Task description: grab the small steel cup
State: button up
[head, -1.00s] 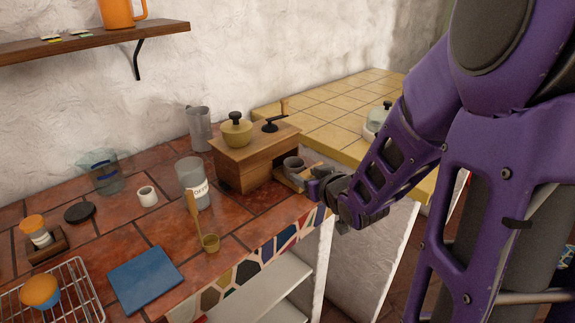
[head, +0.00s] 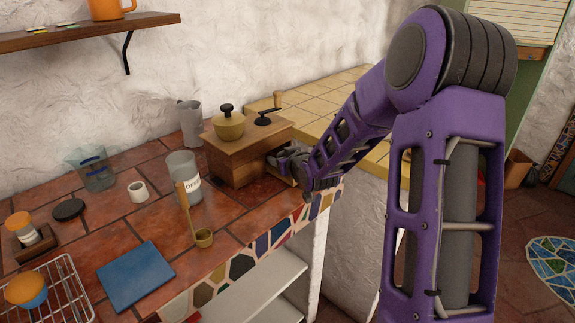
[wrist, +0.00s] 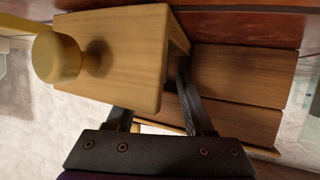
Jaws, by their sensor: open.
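The small steel cup (head: 284,152) appears as a grey shape at the pulled-out drawer of the wooden coffee grinder (head: 238,160), largely hidden by my gripper (head: 291,159). In the wrist view my gripper (wrist: 158,112) is open, its two dark fingers apart at the wooden drawer (wrist: 125,55) with its round knob (wrist: 57,58). The right finger reaches past the drawer's edge; the left fingertip is hidden by the drawer front. The cup cannot be made out in the wrist view, and contact with it cannot be told.
A glass coffee jar (head: 184,175), wooden scoop (head: 203,238), white cup (head: 138,191) and grey pitcher (head: 190,122) stand left of the grinder. A blue board (head: 135,275) lies in front. The yellow tiled counter (head: 335,95) adjoins behind.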

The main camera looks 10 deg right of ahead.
grip_shut()
dwell(0.6)
